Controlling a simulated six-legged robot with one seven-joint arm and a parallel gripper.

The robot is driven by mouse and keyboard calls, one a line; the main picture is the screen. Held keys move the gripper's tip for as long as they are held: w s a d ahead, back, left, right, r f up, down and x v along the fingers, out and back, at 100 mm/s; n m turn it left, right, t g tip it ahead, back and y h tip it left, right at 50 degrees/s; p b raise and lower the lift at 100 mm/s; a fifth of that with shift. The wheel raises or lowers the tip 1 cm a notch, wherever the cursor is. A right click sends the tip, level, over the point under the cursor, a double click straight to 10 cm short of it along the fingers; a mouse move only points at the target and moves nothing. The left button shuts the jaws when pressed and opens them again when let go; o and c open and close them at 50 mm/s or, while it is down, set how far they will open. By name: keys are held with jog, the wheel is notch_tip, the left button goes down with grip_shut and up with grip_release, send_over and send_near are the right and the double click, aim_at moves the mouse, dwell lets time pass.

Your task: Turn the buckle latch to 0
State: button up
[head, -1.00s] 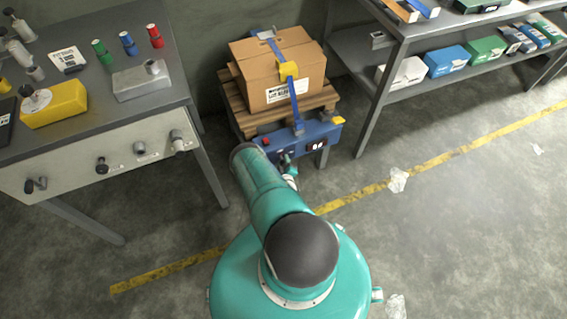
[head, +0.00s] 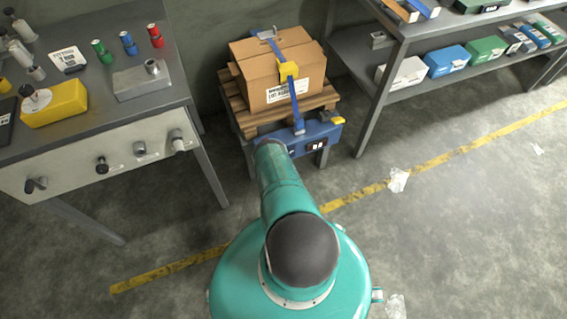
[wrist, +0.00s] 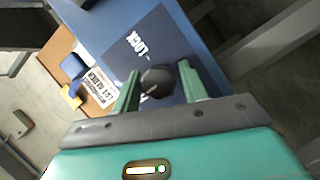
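A round dark knob (wrist: 157,82), which looks like the buckle latch, sits on a blue panel (wrist: 172,42) with white lettering that seems to read "LOCK". My gripper (wrist: 157,86) is open, with one green finger on each side of the knob. Small gaps seem to show, but I cannot tell whether either finger touches it. In the head view the blue unit (head: 330,133) is at the front of the pallet, with a small dark display (head: 316,146). My arm hides the knob and my gripper there.
A cardboard box (head: 262,88) with a blue strap (head: 294,102) and yellow buckle (head: 288,70) sits on a wooden pallet (head: 240,108). A grey workbench (head: 100,92) stands left and a shelf rack (head: 410,82) right. The floor at right is mostly clear.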

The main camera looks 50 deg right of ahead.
jog(key=shift+o, duration=0.8)
jog(key=v, duration=1.3)
jog(key=shift+s+a, duration=0.15)
jog(key=shift+a, duration=0.15)
jog(key=shift+r, duration=0.15)
